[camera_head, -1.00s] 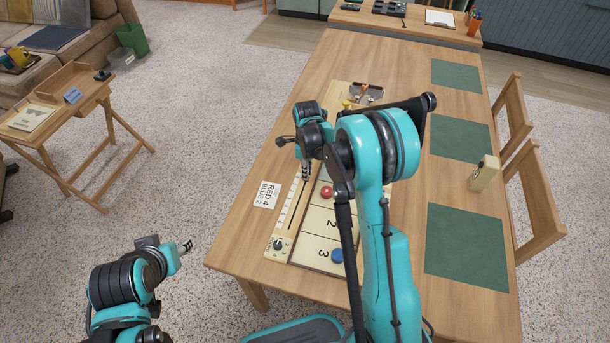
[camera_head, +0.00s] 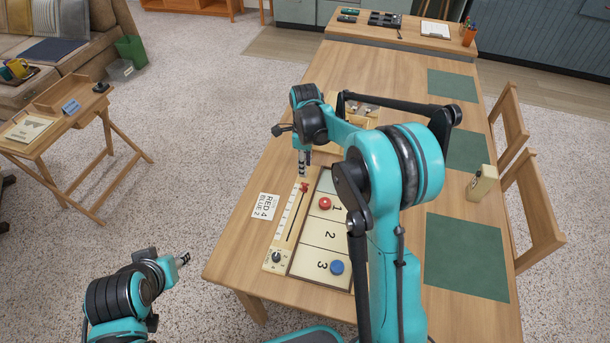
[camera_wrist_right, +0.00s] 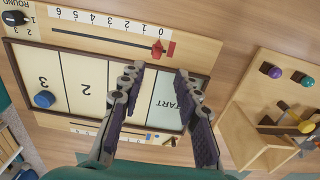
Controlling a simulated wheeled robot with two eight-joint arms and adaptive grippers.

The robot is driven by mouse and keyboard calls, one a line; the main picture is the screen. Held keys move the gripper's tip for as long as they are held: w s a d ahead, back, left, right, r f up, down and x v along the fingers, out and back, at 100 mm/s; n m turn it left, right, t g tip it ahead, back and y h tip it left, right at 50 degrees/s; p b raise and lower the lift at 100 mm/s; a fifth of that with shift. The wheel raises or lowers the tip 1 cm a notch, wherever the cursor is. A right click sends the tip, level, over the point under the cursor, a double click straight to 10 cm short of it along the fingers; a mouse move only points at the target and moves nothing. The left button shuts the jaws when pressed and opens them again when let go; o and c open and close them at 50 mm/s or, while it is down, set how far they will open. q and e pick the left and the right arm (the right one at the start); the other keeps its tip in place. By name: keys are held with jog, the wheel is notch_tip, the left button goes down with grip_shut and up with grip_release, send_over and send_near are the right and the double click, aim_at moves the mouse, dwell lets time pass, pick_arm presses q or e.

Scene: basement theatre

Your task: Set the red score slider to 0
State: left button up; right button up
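The red score slider (camera_wrist_right: 157,47) is a small red knob in a dark slot along the board's edge. In the right wrist view it stands just beside the 0 mark of the 0–6 scale (camera_wrist_right: 105,20), with a red patch beyond it. In the head view the slider (camera_head: 304,187) is at the far end of the slot. My right gripper (camera_wrist_right: 157,78) is open and empty over the board's START end, with its fingers apart from the slider. In the head view it (camera_head: 303,166) hangs just beyond the slider. My left gripper (camera_head: 184,259) is off the table; its fingers are too small to judge.
The board (camera_head: 291,268) carries a red puck (camera_head: 325,203), a blue puck (camera_head: 337,267) and a round dial (camera_head: 276,257). A card (camera_head: 264,206) reading RED 4, BLUE 2 lies beside it. A wooden holder (camera_wrist_right: 241,125) with coloured knobs stands near the START end.

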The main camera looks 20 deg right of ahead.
jog(key=shift+r, duration=1.75)
jog(key=s+a+r+n+t, duration=0.25)
jog(key=s+r+n, duration=0.55)
jog(key=s+n, duration=0.4)
jog(key=s+f+n+t, duration=0.2)
jog(key=s+n+t, duration=0.2)
jog(key=s+n, duration=0.8)
jog(key=shift+s+n+t, duration=0.35)
jog(key=shift+n, duration=0.05)
jog(key=shift+a+f, duration=0.1)
jog(key=shift+f, duration=0.05)
dwell(0.5)
